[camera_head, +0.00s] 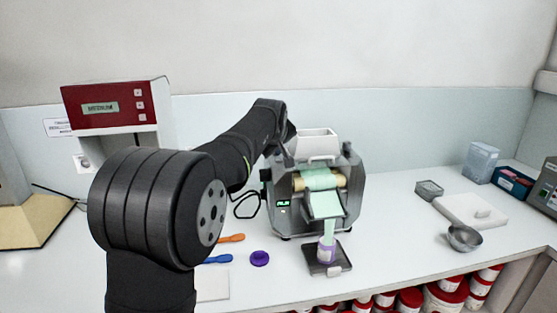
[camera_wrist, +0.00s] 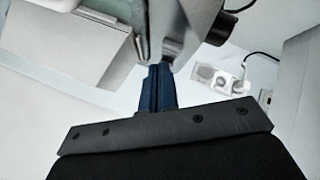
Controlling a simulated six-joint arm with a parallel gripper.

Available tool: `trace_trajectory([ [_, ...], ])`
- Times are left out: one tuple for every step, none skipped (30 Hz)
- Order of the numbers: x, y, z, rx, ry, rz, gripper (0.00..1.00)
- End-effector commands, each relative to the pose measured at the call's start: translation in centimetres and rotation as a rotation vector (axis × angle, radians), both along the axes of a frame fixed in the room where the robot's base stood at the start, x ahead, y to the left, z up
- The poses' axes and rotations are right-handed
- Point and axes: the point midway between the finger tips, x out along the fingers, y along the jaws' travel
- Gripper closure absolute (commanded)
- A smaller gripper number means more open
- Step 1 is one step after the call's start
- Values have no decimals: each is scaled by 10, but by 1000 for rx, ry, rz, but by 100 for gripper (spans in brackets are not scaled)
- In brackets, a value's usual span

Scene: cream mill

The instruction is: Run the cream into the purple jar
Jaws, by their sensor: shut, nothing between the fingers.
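The mill (camera_head: 351,190) stands mid-bench with a white hopper (camera_head: 318,141) on top. Pale green cream (camera_head: 320,178) covers its rollers and the sloping apron (camera_head: 326,205). A green stream runs from the apron down to the purple jar (camera_head: 326,253). The jar stands upright on a dark square plate (camera_head: 343,258); its fill level cannot be told. A purple lid (camera_head: 259,258) lies on the bench to the left. My gripper (camera_wrist: 159,70) is shut and empty, close to grey machine parts in the wrist view. In the head view my arm hides it, behind the mill's upper left.
An orange spatula (camera_head: 231,238) and a blue spatula (camera_head: 218,259) lie left of the lid. A metal bowl (camera_head: 464,238) and a white board (camera_head: 460,209) are on the right. A red-fronted device (camera_head: 110,106) stands at the back left. Red-lidded tubs sit below the bench.

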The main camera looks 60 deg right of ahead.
Motion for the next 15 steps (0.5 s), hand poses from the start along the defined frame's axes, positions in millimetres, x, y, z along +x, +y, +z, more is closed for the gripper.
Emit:
trace_trajectory([
  [0,0,2,0,0,0,100],
  [0,0,2,0,0,0,100],
  [0,0,3,0,0,0,100],
  [0,0,3,0,0,0,100],
  [0,0,2,0,0,0,100],
  [0,0,2,0,0,0,100],
  [0,0,2,0,0,0,100],
  [0,0,2,0,0,0,100],
  [0,0,3,0,0,0,100],
  [0,0,3,0,0,0,100],
  [0,0,4,0,0,0,100],
  [0,0,6,-1,-1,0,100],
  [0,0,8,-1,-1,0,100],
  [0,0,11,-1,-1,0,100],
  [0,0,15,-3,-1,0,100],
])
